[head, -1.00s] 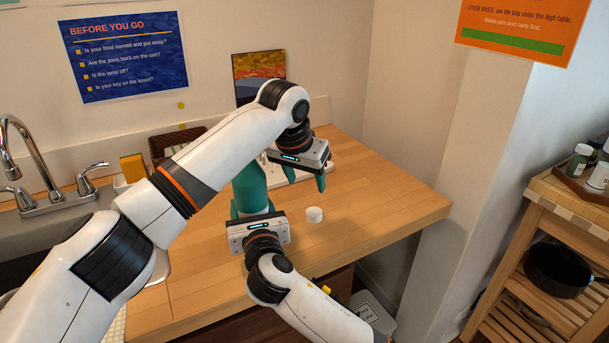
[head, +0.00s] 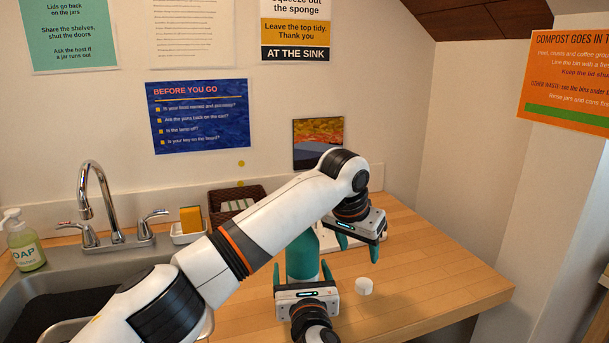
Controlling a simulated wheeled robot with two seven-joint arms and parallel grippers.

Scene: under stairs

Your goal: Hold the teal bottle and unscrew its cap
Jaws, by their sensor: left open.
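The teal bottle (head: 302,262) stands on the wooden counter. Its top is hidden behind my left arm and its base behind my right gripper. A small white cap (head: 364,286) lies on the counter to the right of the bottle, apart from it. My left gripper (head: 359,252) is open and empty, above the counter to the right of the bottle and behind the cap. My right gripper (head: 302,268) is low at the front of the bottle, with one teal finger at each side of it. Whether those fingers press on the bottle is not clear.
A sink with a tap (head: 92,195) and a soap bottle (head: 25,240) are at the left. A sponge holder (head: 188,232) and a brown basket (head: 235,202) stand at the back. A white board (head: 344,238) lies behind my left gripper. The right of the counter is clear.

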